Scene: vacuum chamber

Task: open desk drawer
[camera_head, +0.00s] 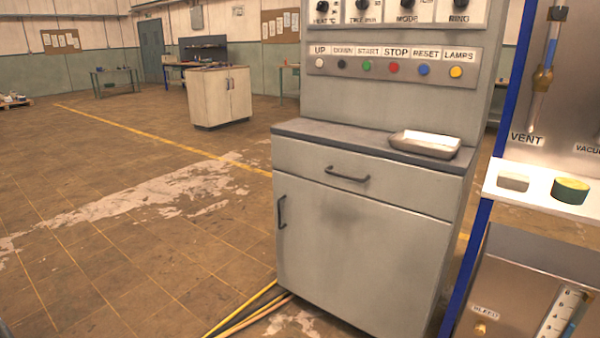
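The grey desk cabinet (360,255) stands right of the middle in the head view. Its drawer (400,190) is a wide panel just under the dark worktop (340,138) and sits flush, closed. A dark bar handle (347,174) is fixed across the drawer front, left of its middle. Below is a closed door (350,250) with a vertical dark handle (282,212) at its left edge. Neither of my grippers shows in this view.
A metal tray (425,144) lies on the worktop below a button panel (390,68). At right, a blue-framed unit has a white shelf (540,192) with a green-yellow round item (570,190). Hoses (250,312) lie on the floor beside the cabinet. Floor at left is clear.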

